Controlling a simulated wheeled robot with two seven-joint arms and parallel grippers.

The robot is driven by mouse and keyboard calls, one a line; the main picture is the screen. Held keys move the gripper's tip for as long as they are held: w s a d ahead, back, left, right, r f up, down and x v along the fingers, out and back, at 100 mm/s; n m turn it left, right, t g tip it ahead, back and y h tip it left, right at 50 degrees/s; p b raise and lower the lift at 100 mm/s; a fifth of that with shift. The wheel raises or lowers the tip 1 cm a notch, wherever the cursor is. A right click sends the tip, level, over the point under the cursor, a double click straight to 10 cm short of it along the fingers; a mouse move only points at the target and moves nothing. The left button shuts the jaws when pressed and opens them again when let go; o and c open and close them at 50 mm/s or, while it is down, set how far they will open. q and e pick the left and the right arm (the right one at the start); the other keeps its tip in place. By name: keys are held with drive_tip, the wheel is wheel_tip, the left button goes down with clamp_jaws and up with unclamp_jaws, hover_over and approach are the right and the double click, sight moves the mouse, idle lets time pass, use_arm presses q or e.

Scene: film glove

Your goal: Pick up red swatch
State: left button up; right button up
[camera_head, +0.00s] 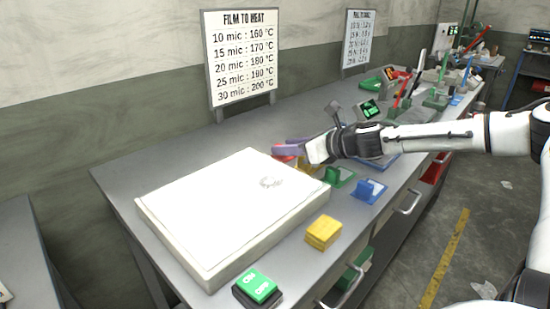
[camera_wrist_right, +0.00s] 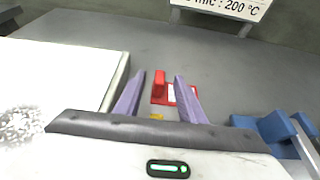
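The red swatch (camera_wrist_right: 160,84) lies on the grey table top in the right wrist view, a flat red piece with a raised red block and a pale patch. In the head view it shows only as a bit of red (camera_head: 283,158) beside my right gripper, which hides most of it. My right gripper (camera_wrist_right: 156,88) has two purple fingers spread apart, with the red swatch showing between and beyond their tips. It also shows in the head view (camera_head: 290,148). Whether the fingers touch the swatch, I cannot tell. My left gripper is not in view.
A large white slab (camera_head: 225,208) lies left of the gripper. A green swatch (camera_head: 338,176), a blue swatch (camera_head: 368,190), a yellow block (camera_head: 323,232) and a green button box (camera_head: 257,287) stand near the front edge. A temperature sign (camera_head: 241,58) stands at the back.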

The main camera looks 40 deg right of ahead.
drive_tip(key=shift+w+f, duration=0.25)
drive_tip(key=shift+w, duration=0.45)
drive_tip(key=shift+s+r, duration=0.1)
drive_tip(key=shift+r, duration=0.05)
clamp_jaws()
